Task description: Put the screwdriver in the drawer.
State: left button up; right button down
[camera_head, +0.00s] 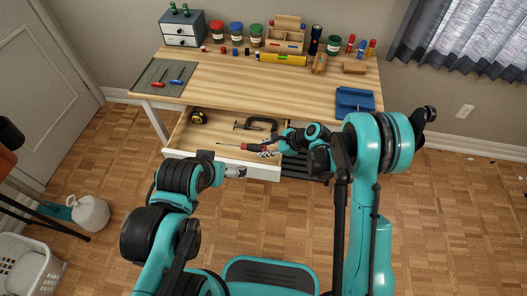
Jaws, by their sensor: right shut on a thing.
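The desk drawer (183,141) is pulled open below the desktop. A screwdriver (254,147) with a red and dark handle is over the open drawer, its thin shaft pointing left. My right gripper (266,149) is shut on its handle end. I cannot tell whether the screwdriver touches the drawer floor. My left gripper (238,172) is at the outer face of the drawer front, near its middle; its fingers are too small to read.
The drawer holds a tape measure (199,117) at the left and a dark clamp (262,124) at the back. On the desktop are a grey mat (147,74) with red and blue tools, a small drawer cabinet (182,28), jars, and a blue tray (354,101). The desktop middle is clear.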

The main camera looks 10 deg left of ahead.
jog(key=w+f, duration=0.2)
jog(key=w, duration=0.1)
jog(key=shift+b, duration=0.35)
notch_tip(320, 180, down, 4)
jog(key=shift+r+b, duration=0.1)
jog(key=shift+b, duration=1)
jog(key=shift+f, duration=0.45)
jog(key=shift+f, duration=0.1)
jog(key=c, duration=1.2)
grip_release()
